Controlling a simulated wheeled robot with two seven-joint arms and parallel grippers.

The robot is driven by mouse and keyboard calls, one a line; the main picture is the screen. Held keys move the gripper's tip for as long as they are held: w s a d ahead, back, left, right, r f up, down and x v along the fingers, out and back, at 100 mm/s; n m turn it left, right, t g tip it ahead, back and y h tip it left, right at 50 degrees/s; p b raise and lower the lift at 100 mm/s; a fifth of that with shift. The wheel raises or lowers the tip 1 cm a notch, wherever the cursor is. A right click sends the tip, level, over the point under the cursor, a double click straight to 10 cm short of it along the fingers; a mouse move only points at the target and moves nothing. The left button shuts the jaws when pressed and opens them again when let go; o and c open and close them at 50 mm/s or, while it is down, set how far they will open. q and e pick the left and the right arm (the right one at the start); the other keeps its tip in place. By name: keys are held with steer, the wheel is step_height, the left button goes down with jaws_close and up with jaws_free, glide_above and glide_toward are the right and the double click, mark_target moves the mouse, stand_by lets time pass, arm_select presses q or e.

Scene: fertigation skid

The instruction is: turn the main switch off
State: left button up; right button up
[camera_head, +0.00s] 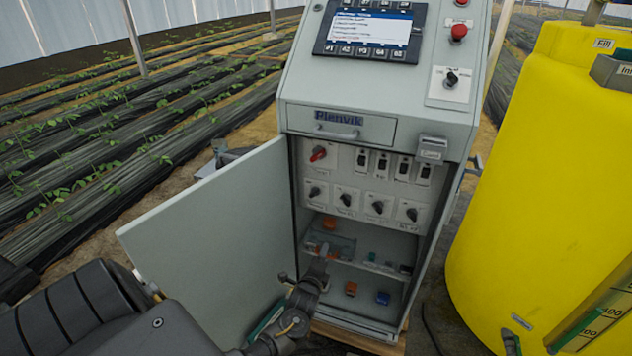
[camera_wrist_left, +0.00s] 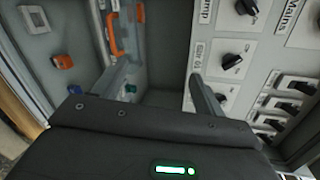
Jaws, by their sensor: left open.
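The main switch (camera_head: 318,154) is a red rotary handle at the upper left of the grey panel inside the open cabinet. Its handle looks tilted, and its setting cannot be read. In the left wrist view a plate lettered "Mains" (camera_wrist_left: 294,14) shows at the upper right, with the red handle out of frame. My left gripper (camera_head: 304,272) is at the cabinet opening, below the switch and in front of the shelves. In its wrist view the left gripper (camera_wrist_left: 161,73) has its fingers apart with nothing between them. My right gripper is in neither view.
Several black knobs (camera_head: 346,199) sit below the switch, and black breakers (camera_head: 382,163) to its right. The open door (camera_head: 215,235) stands left of the opening. Shelves hold small parts, including an orange one (camera_head: 351,288). A yellow tank (camera_head: 550,170) stands close on the right.

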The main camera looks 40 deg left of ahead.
arm_select(q)
steer(key=w+a+r+m+t+y, duration=0.1)
steer(key=w+a+r+y, duration=0.1)
steer(key=r, duration=0.6)
steer(key=w+a+r+m+t+y, duration=0.1)
steer(key=w+r, duration=0.1)
steer(key=r, duration=0.6)
steer(key=m+t+y, duration=0.1)
steer(key=y, duration=0.2)
glide_toward(316, 157)
steer(key=x, duration=0.9)
steer(key=shift+w+a, duration=0.15)
steer(key=shift+w, duration=0.05)
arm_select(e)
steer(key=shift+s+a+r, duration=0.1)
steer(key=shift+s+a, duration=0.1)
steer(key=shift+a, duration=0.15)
arm_select(q)
steer(key=c, duration=1)
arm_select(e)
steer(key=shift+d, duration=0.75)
